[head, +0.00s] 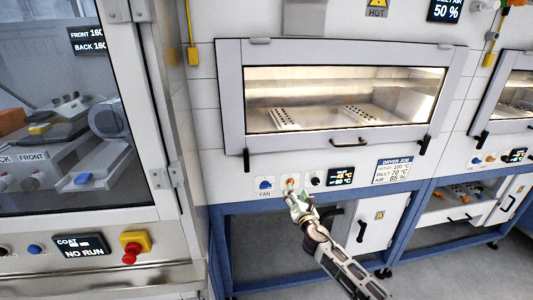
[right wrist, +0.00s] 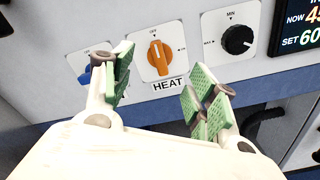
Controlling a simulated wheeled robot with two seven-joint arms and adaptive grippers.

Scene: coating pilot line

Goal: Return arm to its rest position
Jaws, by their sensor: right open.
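My right gripper (head: 298,197) is in front of the dryer's control panel, just below the orange HEAT knob (head: 290,181). In the right wrist view my right gripper (right wrist: 162,88) is open, with green pads on its fingers. Nothing is between the pads. The orange HEAT knob (right wrist: 158,57) shows beyond and between the fingers, apparently apart from them. Its bar stands about upright. My right arm reaches in from the lower right of the head view. My left gripper is in neither view.
A blue FAN knob (head: 266,184) and a black knob (head: 315,181) flank the orange one. The dryer window (head: 345,92) is above, with its handle (head: 350,141) sticking out. A red stop button (head: 130,254) is on the left machine. Blue frame legs (head: 218,250) stand below.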

